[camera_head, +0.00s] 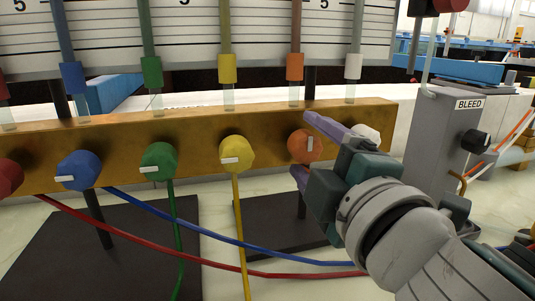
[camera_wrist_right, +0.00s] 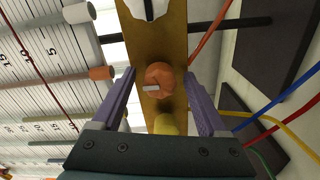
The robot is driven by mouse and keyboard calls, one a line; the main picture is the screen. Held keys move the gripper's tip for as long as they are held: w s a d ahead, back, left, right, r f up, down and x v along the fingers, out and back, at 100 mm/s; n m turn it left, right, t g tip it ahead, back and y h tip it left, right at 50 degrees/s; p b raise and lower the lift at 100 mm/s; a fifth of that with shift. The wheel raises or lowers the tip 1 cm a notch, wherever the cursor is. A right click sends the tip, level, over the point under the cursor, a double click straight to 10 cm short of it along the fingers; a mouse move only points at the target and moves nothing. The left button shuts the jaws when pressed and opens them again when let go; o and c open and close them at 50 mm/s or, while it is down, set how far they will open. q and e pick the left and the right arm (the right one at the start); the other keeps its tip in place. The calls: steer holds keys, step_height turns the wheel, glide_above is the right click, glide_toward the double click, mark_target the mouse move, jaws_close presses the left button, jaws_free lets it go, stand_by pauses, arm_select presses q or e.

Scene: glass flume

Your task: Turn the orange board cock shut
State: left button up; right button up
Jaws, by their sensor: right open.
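The orange board cock (camera_head: 302,147) is a faceted knob on the front of a brass-coloured board (camera_head: 120,130). Its white mark stands upright, across the board's length. It also shows in the wrist view (camera_wrist_right: 162,75), with the mark across the board. My right gripper (camera_head: 303,144) is open, coming from the right. One finger shows above the orange cock and one below it in the head view. In the wrist view the fingers lie on either side of it with gaps, and it is not gripped. My left gripper is not in view.
Yellow (camera_head: 236,152), green (camera_head: 159,161) and blue (camera_head: 78,170) cocks have nearly level marks. A white cock (camera_head: 367,133) is partly hidden behind my gripper. Coloured hoses run below the board. A grey bleed box (camera_head: 440,130) stands at right.

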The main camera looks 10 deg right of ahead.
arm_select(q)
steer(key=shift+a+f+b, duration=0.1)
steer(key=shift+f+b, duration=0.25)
arm_select(e)
steer(key=s, duration=0.9)
steer(key=shift+s+d, duration=0.15)
steer(key=shift+s, duration=0.15)
